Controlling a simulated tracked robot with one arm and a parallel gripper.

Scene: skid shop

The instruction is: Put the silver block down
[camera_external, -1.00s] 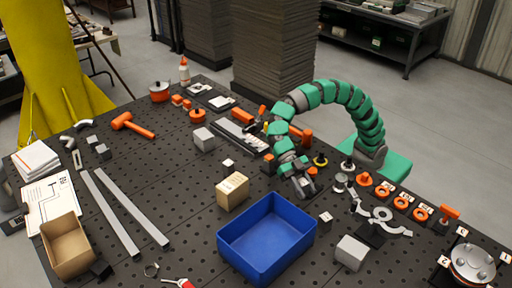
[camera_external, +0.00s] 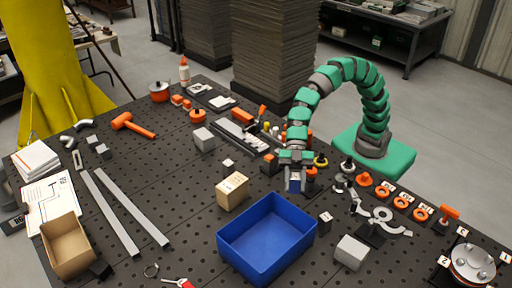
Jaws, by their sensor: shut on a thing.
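My gripper (camera_external: 295,178) is at the end of the green and grey arm, pointing down above the table behind the blue bin (camera_external: 268,240). It is shut on a small silver block (camera_external: 294,187), mostly hidden between the fingers. I cannot tell whether the block touches the table. The table (camera_external: 150,185) is dark and perforated.
A cardboard-coloured box (camera_external: 232,191) stands left of the gripper. Orange rings and knobs (camera_external: 402,203) crowd the right. Another grey block (camera_external: 204,139) stands farther back.

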